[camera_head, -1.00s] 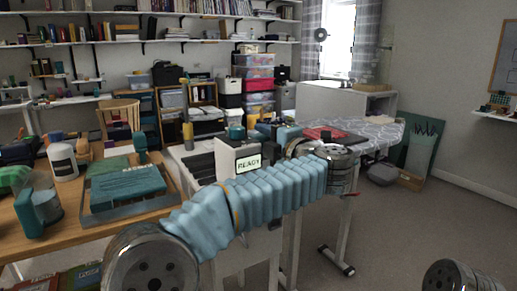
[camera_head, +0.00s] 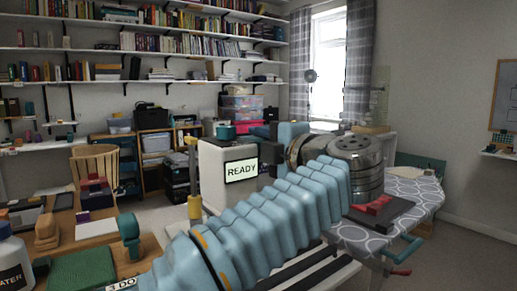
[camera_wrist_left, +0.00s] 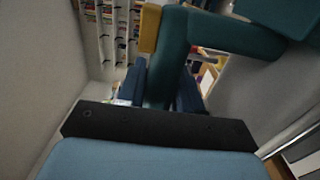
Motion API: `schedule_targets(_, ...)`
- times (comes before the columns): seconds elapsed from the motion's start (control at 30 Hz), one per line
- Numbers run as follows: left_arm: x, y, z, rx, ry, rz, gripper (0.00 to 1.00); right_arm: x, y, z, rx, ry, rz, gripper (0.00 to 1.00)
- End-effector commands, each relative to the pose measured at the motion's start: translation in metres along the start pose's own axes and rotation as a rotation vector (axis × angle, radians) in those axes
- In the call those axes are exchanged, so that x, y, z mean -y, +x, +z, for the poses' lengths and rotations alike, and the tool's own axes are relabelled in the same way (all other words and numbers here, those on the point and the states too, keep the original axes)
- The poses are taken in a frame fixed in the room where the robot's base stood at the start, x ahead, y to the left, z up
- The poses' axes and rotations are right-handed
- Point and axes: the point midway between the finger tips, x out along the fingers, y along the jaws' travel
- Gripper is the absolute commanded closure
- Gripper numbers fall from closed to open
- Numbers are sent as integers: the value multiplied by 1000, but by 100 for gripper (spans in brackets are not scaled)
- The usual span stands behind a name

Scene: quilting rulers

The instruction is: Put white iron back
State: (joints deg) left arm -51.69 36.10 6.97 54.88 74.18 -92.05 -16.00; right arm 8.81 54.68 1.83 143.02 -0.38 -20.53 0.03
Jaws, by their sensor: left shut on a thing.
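My left arm reaches from the bottom of the head view and bends back at its metal wrist; my left gripper (camera_head: 268,150) is partly hidden there. Beside it is a white boxy body (camera_head: 214,168) with a READY screen, seemingly the white iron. In the left wrist view, the dark blue fingers of my left gripper (camera_wrist_left: 160,88) are shut on a teal handle (camera_wrist_left: 162,65) with a yellow end. A pale grey surface (camera_wrist_left: 250,75), seemingly the iron's body, lies to its right. My right gripper is out of view.
A dark slab with a red piece (camera_head: 375,208) lies on the patterned ironing board (camera_head: 405,197) beyond my wrist. A wooden table (camera_head: 150,250) at left bears a bottle (camera_head: 12,262), a green mat (camera_head: 80,272) and other things. Shelves line the back wall.

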Motion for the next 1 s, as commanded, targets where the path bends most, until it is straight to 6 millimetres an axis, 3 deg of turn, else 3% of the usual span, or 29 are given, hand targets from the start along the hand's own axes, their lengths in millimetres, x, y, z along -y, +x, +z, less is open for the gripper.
schedule_targets(0.37,1,-1,-1,1,-3,2,100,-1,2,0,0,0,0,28)
schedule_targets(1.0,70,-1,-1,1,-4,1,100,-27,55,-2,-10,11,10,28)
